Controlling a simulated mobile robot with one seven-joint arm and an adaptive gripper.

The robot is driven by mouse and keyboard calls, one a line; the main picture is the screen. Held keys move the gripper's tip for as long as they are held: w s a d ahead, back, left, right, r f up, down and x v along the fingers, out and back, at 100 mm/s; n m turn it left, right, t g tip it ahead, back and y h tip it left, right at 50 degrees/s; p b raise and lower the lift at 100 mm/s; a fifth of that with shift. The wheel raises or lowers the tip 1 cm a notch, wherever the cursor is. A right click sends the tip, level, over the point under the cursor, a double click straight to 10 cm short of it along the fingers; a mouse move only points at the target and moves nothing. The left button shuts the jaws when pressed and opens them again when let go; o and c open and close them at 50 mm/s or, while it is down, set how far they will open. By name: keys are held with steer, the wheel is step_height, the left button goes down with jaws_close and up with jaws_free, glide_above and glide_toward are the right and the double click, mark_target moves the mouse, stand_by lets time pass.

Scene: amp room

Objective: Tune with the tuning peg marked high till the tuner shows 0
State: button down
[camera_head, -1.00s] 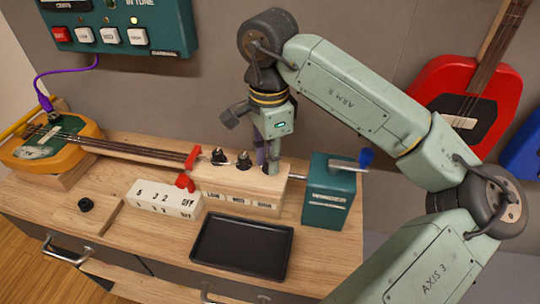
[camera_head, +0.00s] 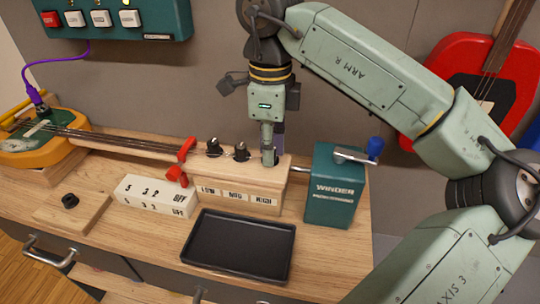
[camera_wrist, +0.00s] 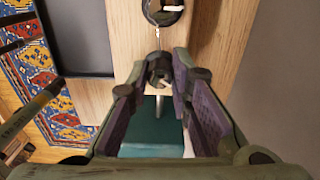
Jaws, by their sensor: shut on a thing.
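The headstock block (camera_head: 235,178) lies on the bench with LOW, MID and HIGH labels on its front. Two dark pegs, low (camera_head: 213,147) and mid (camera_head: 241,152), stand free on top. My gripper (camera_head: 269,158) points down over the right end, above the HIGH label (camera_head: 264,199). It is shut on the high peg (camera_wrist: 158,72), which shows between the fingertips in the wrist view and is mostly hidden in the head view. The tuner (camera_head: 115,20) on the wall shows only its lower buttons; its reading is out of view.
The green winder box (camera_head: 334,190) with a blue-knobbed crank stands close right of my gripper. A black tray (camera_head: 240,244) lies in front. A white numbered block (camera_head: 155,196) with a red lever is left. The instrument's body (camera_head: 45,142) is far left.

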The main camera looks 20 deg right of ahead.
steer(key=m+b, duration=0.2)
steer(key=m, duration=0.2)
steer(key=shift+m, duration=0.4)
stand_by(0.4)
steer(key=c, duration=1.4)
jaws_free()
steer(key=shift+c, duration=0.2)
step_height(320, 180, up, 8)
steer(key=shift+f, duration=0.2)
